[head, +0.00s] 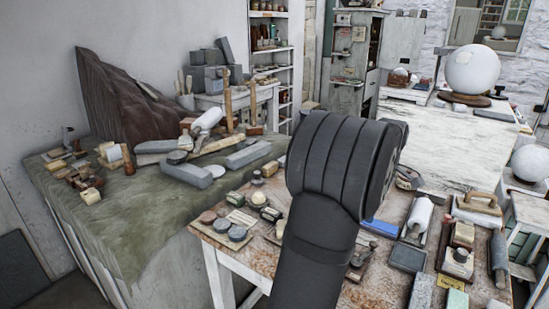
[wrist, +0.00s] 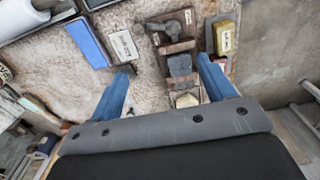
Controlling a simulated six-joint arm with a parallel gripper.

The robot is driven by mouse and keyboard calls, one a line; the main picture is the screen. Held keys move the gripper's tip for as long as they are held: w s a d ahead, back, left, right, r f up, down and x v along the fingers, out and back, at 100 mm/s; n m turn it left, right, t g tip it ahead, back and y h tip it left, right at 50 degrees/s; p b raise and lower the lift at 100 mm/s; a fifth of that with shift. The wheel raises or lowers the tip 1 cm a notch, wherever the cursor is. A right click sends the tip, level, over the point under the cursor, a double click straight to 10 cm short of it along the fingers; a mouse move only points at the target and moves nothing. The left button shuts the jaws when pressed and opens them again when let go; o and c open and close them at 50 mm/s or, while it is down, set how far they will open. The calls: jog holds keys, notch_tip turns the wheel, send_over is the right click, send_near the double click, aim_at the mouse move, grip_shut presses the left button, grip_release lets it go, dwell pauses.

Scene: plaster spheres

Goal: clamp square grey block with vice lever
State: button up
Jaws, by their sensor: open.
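In the wrist view, a small wooden vice (wrist: 180,46) stands on the worn tabletop, just beyond and between my fingertips. A square grey block (wrist: 180,65) sits at its near part; I cannot tell whether the jaws touch it. A grey lever with a rounded end (wrist: 160,27) lies across the vice's far side. The right fingertip is nearer the block than the left one. In the head view my dark arm hides the gripper and the vice.
In the wrist view, a blue block (wrist: 88,44) and a pale labelled block (wrist: 123,47) lie left of the vice. A tray with a yellowish block (wrist: 224,40) stands close on the right. A pale piece (wrist: 186,100) lies near the right finger. Bare tabletop shows at the left.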

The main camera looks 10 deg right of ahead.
jog(key=c, duration=0.7)
jog(key=shift+a+f, duration=0.1)
jog(key=shift+f, duration=0.05)
jog(key=c, duration=0.4)
jog(key=shift+w+a+f+m, duration=0.1)
jog(key=shift+a+f+m, duration=0.05)
jog(key=shift+m, duration=0.35)
jog(key=c, duration=0.3)
jog(key=shift+w+a+f+m+h, duration=0.15)
jog(key=shift+f+m+h, duration=0.1)
jog(key=shift+m+h, duration=0.2)
grip_shut()
jog(key=w+a+f+m+h, duration=0.5)
jog(key=a+m+h, duration=0.1)
jog(key=m, duration=0.9)
jog(key=shift+w+a+f+m, duration=0.25)
jog(key=shift+a+m, duration=0.1)
jog(key=shift+a, duration=0.35)
jog(key=shift+s, duration=0.1)
